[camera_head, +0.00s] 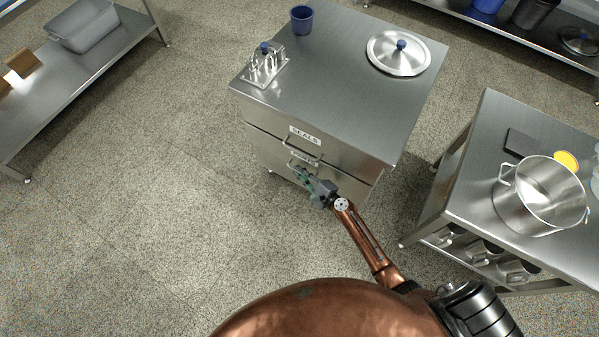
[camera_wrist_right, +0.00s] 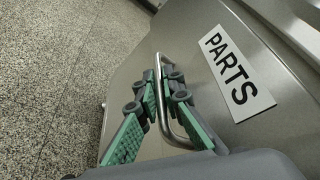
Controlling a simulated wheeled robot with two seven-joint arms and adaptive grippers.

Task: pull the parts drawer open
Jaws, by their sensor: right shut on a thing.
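The parts drawer (camera_head: 340,187) is the lower front of the steel cabinet, under the drawer labelled SEALS (camera_head: 305,135). Its front also fills much of the right wrist view (camera_wrist_right: 240,140), with the PARTS label (camera_wrist_right: 236,72) beside the handle. My right gripper (camera_head: 302,173) is at the parts drawer's bar handle (camera_wrist_right: 164,100). In the right wrist view its green-padded fingers (camera_wrist_right: 160,98) are on either side of the bar, shut on it. Whether the drawer stands out from the cabinet is hard to tell. My left gripper is out of view.
The cabinet top (camera_head: 340,85) carries a blue cup (camera_head: 302,19), a small rack (camera_head: 265,66) and a round lid (camera_head: 398,54). A steel table (camera_head: 470,190) with a large pot (camera_head: 540,196) stands close on the right. The floor (camera_head: 150,220) left of the cabinet is clear.

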